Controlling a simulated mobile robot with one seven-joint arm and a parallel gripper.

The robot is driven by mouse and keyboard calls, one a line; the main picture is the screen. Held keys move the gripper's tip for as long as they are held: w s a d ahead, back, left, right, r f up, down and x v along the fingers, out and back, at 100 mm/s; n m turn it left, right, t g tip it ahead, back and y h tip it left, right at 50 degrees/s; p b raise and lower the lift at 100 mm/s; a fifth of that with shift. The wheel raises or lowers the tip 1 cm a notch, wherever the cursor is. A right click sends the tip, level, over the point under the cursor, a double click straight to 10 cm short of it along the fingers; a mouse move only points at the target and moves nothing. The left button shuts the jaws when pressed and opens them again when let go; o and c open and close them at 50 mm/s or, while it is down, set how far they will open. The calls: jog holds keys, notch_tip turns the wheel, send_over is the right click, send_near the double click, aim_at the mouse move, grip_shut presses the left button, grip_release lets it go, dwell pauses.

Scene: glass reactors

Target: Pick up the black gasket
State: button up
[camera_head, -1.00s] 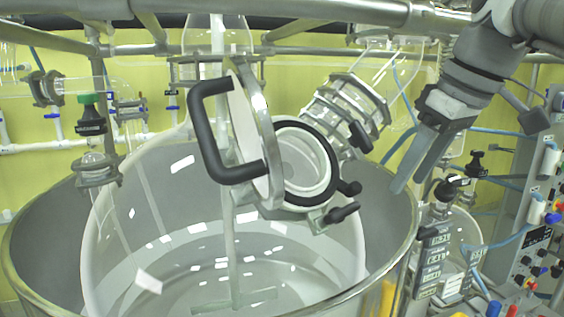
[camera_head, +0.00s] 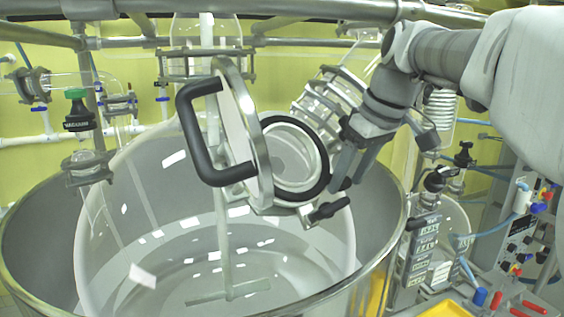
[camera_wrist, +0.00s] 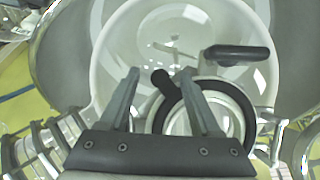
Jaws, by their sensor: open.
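The black gasket (camera_head: 325,152) is a ring seated around the open port of the glass reactor (camera_head: 112,215). In the wrist view the gasket (camera_wrist: 243,100) shows at right of centre, partly covered by my right finger. My gripper (camera_head: 346,184) is open and empty, fingers pointing down, at the right edge of the port. In the wrist view my gripper (camera_wrist: 160,72) has its right finger overlapping the ring and its left finger to the left of it. I cannot tell whether a finger touches the gasket.
The port's round lid (camera_head: 243,135) stands swung open to the left, with a black handle (camera_head: 190,130). Black clamp knobs (camera_head: 327,211) stick out at the port's rim. A metal vessel wall (camera_head: 385,235) surrounds the reactor. Pipes (camera_head: 300,12) run overhead.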

grip_shut()
jog(key=shift+r, duration=0.1)
dwell(0.4)
jog(key=shift+s+d+r, duration=0.2)
jog(key=shift+s+r, duration=0.05)
jog(key=s+d+r, duration=0.8)
jog(key=s+r, duration=0.1)
jog(key=s, duration=0.3)
jog(key=shift+s+r+p, duration=0.2)
jog(key=shift+s+p, duration=0.15)
jog(key=shift+s+d+r, duration=0.15)
jog(key=shift+d, duration=0.05)
